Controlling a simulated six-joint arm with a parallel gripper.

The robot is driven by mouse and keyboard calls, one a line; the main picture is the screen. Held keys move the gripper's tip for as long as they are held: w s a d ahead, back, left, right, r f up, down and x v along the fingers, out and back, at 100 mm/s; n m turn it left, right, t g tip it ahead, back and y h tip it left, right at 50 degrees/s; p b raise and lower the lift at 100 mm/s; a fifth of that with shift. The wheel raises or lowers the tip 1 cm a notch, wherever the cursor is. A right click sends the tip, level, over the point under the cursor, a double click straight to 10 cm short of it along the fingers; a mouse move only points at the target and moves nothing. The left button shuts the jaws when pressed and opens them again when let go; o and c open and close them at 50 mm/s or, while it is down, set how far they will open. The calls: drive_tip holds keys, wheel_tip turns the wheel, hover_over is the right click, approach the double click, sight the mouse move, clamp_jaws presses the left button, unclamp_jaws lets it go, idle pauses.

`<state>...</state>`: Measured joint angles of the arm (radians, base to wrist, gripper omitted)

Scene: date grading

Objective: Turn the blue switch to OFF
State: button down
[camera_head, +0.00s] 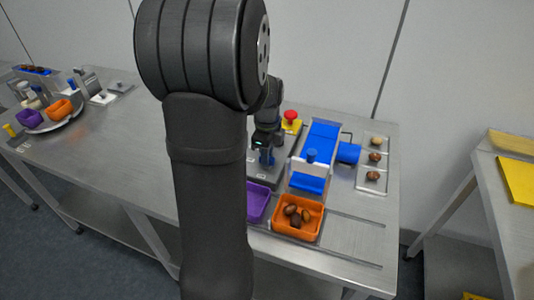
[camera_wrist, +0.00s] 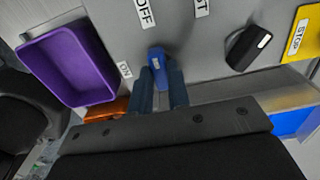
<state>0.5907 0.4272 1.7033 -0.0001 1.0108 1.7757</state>
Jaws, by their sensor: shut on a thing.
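The blue switch (camera_wrist: 157,64) stands on a grey panel, with a small pale mark near its upper end in the wrist view. That end faces roughly toward the OFF label (camera_wrist: 146,12); the ON label (camera_wrist: 125,70) lies to its left. I cannot tell whether it sits exactly at a stop. My gripper (camera_wrist: 161,84) is shut on the switch, one dark blue finger at each side; the fingers hide its lower part. In the head view my gripper (camera_head: 266,156) is low over the panel, and the switch cannot be told apart from the fingers.
A black switch (camera_wrist: 247,47) and a yellow STOP plate (camera_wrist: 299,36) are to the right. A purple tray (camera_wrist: 93,38) is close on the left. An orange tray (camera_head: 310,232) holds several dates. A blue conveyor (camera_head: 318,140) and red button (camera_head: 290,115) stand nearby.

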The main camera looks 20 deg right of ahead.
idle(0.3)
drive_tip(key=c, duration=1.4)
unclamp_jaws()
drive_tip(key=shift+o, duration=0.2)
drive_tip(key=shift+r, duration=0.1)
wheel_tip(320, 180, up, 17)
wheel_tip(320, 180, down, 17)
drive_tip(key=shift+f, duration=0.15)
